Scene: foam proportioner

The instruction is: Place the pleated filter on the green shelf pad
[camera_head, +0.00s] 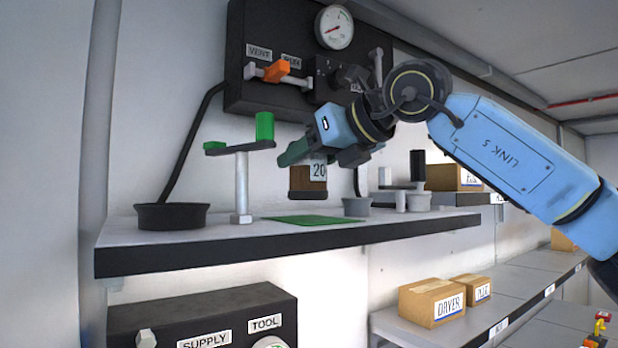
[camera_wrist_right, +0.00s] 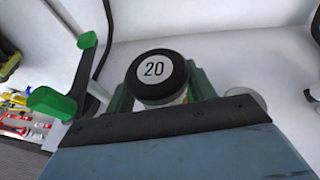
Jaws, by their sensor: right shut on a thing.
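The pleated filter (camera_head: 306,183) is a brown upright cylinder with a dark base and a "20" tag. My right gripper (camera_head: 296,153) is shut on its upper part, with the arm coming in from the right. In the right wrist view the filter's black cap (camera_wrist_right: 154,76) marked "20" sits between the green fingers. The green shelf pad (camera_head: 305,220) lies flat on the grey shelf (camera_head: 380,234). The filter hangs a little above the pad, with a small gap visible below its base. My left gripper is not in view.
A post with a green-ended arm (camera_head: 241,180) and a black round dish (camera_head: 172,216) stand left of the pad. A grey cup (camera_head: 356,206) is close on its right. A black panel with a gauge (camera_head: 334,27) hangs behind. Boxes (camera_head: 432,301) sit on lower shelving.

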